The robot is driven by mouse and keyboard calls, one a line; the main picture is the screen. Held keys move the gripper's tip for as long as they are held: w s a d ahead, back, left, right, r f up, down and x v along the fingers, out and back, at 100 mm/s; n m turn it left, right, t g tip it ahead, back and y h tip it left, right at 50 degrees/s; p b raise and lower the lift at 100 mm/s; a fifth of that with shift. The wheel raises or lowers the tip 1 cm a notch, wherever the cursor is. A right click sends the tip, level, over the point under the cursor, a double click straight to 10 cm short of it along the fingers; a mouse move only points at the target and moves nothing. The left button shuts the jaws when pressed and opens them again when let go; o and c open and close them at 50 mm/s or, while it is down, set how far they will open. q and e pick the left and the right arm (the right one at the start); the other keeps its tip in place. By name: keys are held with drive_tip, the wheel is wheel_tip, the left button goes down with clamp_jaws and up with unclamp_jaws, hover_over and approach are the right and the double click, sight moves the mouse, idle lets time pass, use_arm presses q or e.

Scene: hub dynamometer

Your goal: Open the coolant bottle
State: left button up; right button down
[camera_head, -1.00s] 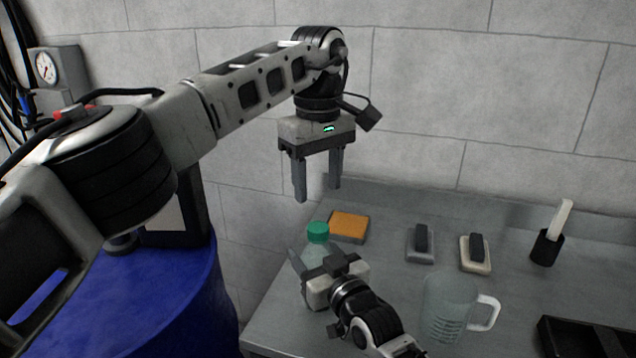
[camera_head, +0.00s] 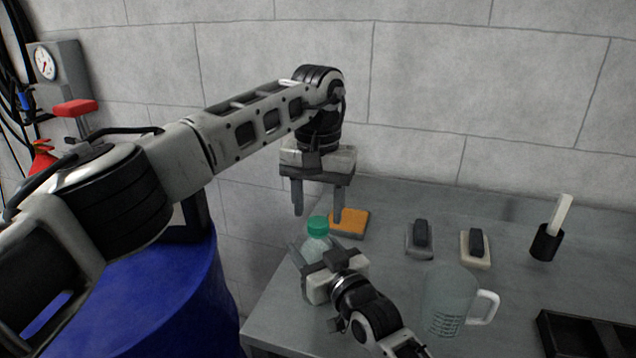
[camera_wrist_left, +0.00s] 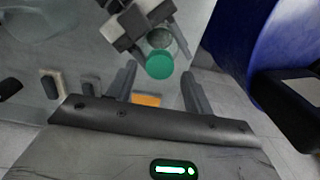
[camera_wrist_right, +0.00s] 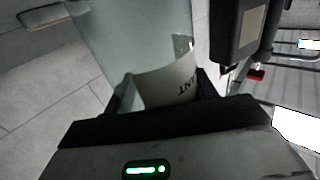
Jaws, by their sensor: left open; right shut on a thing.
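The coolant bottle (camera_head: 317,245) is a translucent bottle with a green cap (camera_head: 318,225), upright at the left end of the bench. My right gripper (camera_head: 308,262) is shut on the bottle's body below the cap; the right wrist view shows its pale label (camera_wrist_right: 168,84) between the fingers. My left gripper (camera_head: 317,214) is open above the bottle, fingers pointing down. In the left wrist view the green cap (camera_wrist_left: 160,65) lies ahead of the open fingers, roughly between their lines and apart from them. The cap sits on the bottle.
An orange sponge (camera_head: 349,222) lies just behind the bottle. Two dark-handled brushes (camera_head: 420,240) (camera_head: 475,246), a black cup with a white-handled tool (camera_head: 547,243), a clear measuring jug (camera_head: 450,300) and a black tray (camera_head: 580,335) stand to the right. A blue drum (camera_head: 150,300) is at left.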

use_arm(q)
drive_tip(key=shift+f, duration=1.15)
